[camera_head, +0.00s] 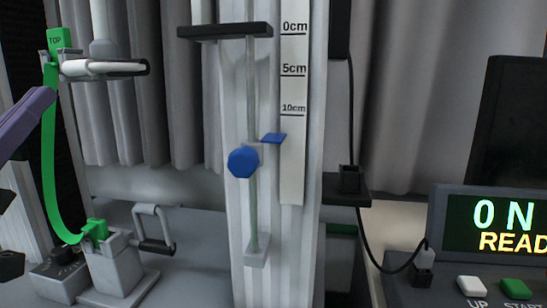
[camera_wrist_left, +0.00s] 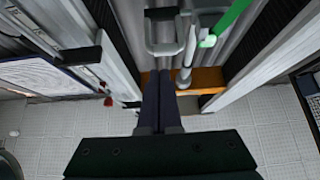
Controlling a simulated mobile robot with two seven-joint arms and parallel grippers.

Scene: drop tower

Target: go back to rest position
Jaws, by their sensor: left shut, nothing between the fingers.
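My left gripper (camera_head: 42,98) comes in at the left edge of the head view, its purple fingers pointing up and to the right. It looks close to the green strap (camera_head: 47,150), but I cannot tell if they touch. In the left wrist view the fingers of my left gripper (camera_wrist_left: 159,75) lie together, shut and empty. My right gripper is not in view.
The drop tower's grey column (camera_head: 275,225) carries a blue knob (camera_head: 242,162), a blue pointer (camera_head: 272,138) and a centimetre scale (camera_head: 293,150). A clamp base (camera_head: 115,270) stands at left. A display (camera_head: 497,225) with UP (camera_head: 472,286) and START (camera_head: 515,289) buttons is at right.

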